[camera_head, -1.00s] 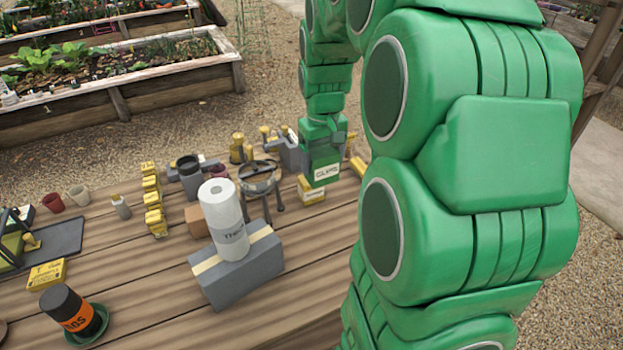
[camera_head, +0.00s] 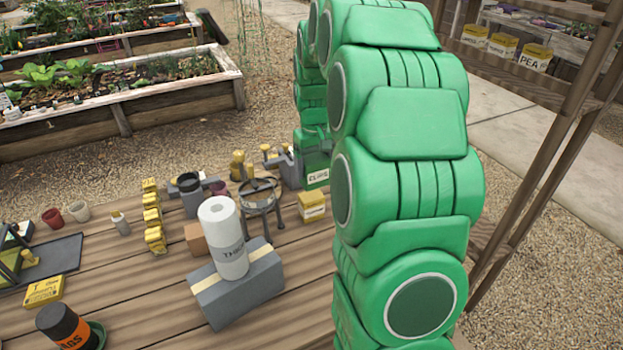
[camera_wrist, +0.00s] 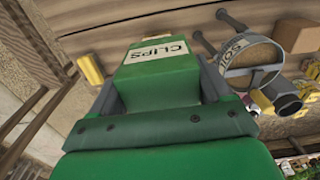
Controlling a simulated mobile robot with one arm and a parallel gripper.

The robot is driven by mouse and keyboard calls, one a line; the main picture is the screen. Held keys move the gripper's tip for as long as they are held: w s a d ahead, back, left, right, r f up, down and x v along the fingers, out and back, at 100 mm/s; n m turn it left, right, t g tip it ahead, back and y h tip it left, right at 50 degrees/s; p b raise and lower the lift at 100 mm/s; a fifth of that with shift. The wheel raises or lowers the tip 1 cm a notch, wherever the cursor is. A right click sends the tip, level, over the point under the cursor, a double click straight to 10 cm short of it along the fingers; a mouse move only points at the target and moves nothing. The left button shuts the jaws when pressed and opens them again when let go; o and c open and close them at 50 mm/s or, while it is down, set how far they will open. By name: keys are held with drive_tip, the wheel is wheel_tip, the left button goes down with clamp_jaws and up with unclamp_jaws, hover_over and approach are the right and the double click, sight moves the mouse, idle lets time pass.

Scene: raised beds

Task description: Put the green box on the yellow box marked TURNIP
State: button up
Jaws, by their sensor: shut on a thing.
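The green box (camera_wrist: 160,65) has a white CLIPS label and sits between the fingers of my gripper (camera_wrist: 157,88) in the wrist view. My gripper is shut on it. In the head view the green box (camera_head: 317,178) shows only in part, behind my green arm. Several yellow boxes stand on a wooden shelf at the upper right; one reads PEA (camera_head: 535,57). The label on the middle yellow box (camera_head: 503,45) is too small to read surely. Another yellow box (camera_head: 312,207) with a white label stands on the table below the green box; its word is unreadable.
The wooden table (camera_head: 190,322) holds a paper-like roll (camera_head: 223,240) on a grey block (camera_head: 240,290), a round sieve on legs (camera_head: 260,193) and several yellow pieces. A shelf post (camera_head: 535,175) rises at the right. Gravel (camera_head: 560,250) lies beyond the table.

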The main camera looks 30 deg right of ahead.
drive_tip(key=shift+w+d+f, duration=0.2)
drive_tip(key=shift+w+f, duration=0.5)
drive_tip(key=shift+f, duration=0.2)
drive_tip(key=shift+w+d+f, duration=0.2)
drive_tip(key=shift+w+f, duration=0.55)
drive_tip(key=shift+f, duration=0.2)
drive_tip(key=shift+w+d+f, duration=0.2)
drive_tip(key=shift+w+f, duration=0.5)
drive_tip(key=shift+f, duration=1.6)
drive_tip(key=o, duration=1)
drive_tip(key=shift+f, duration=0.1)
drive_tip(key=shift+o, duration=0.2)
